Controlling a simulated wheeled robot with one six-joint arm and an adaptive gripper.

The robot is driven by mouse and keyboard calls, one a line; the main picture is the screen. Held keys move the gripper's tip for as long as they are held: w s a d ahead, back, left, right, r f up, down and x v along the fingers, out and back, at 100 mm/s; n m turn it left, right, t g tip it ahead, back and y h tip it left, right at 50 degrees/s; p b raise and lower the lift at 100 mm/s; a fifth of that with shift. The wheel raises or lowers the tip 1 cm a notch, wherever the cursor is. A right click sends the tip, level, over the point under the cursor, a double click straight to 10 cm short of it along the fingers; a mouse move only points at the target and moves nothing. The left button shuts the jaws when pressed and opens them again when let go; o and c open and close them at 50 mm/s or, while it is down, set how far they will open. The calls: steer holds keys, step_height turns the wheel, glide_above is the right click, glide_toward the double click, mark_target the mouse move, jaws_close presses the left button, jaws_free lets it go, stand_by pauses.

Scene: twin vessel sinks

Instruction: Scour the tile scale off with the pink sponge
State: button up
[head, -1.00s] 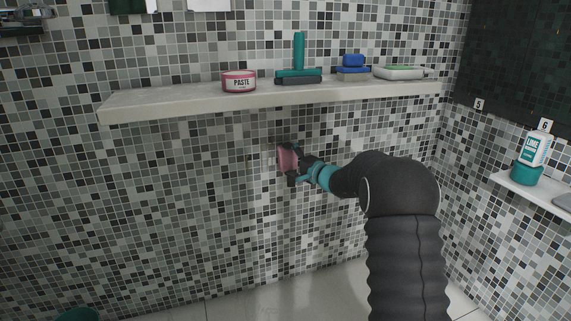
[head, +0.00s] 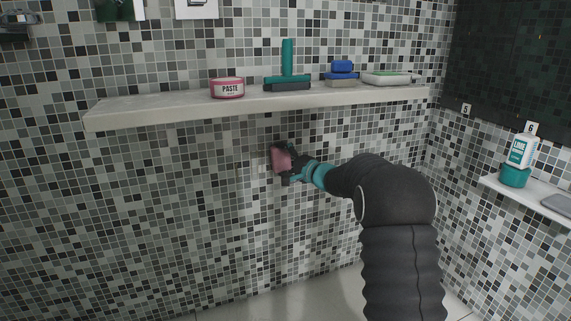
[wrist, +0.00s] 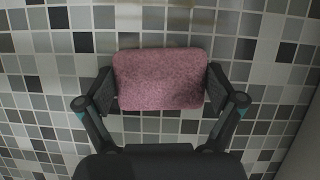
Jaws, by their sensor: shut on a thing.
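The pink sponge (head: 281,159) is held at the tiled wall below the shelf in the head view. My gripper (head: 291,165) is shut on it. In the wrist view the sponge (wrist: 161,79) lies between the two fingers, gripped at its left and right ends, its broad face toward the camera. The mosaic tiles (wrist: 60,70) fill the view behind it. Whether the sponge touches the wall cannot be told. Faint brownish marks show on tiles above the sponge in the wrist view; whether these are the scale is unclear. Tiles behind the sponge are hidden.
A wall shelf (head: 160,112) above my gripper bears a paste tub (head: 227,88), a teal-handled tool (head: 287,72), a blue brush (head: 341,72) and a soap dish (head: 386,78). The wall around the sponge is clear.

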mark_target(226, 158)
steer(key=shift+s+a, duration=0.15)
steer(key=shift+a, duration=0.5)
steer(key=shift+s+a, duration=0.15)
steer(key=shift+a, duration=0.5)
steer(key=shift+s+a, duration=0.3)
steer(key=shift+a, duration=0.5)
steer(key=shift+s+a, duration=0.3)
steer(key=shift+a, duration=0.5)
steer(key=shift+s+a, duration=0.4)
steer(key=shift+a, duration=1.25)
steer(key=shift+s+a, duration=0.45)
steer(key=shift+a, duration=1.15)
steer(key=shift+s+a, duration=0.4)
steer(key=shift+a, duration=1.25)
steer(key=shift+r, duration=1.05)
steer(key=shift+w+d, duration=0.8)
steer(key=shift+d, duration=1.95)
steer(key=shift+w+d, duration=0.75)
steer(key=shift+d, duration=2)
steer(key=shift+w+d, duration=0.8)
steer(key=shift+d, duration=1.95)
steer(key=shift+a, duration=0.1)
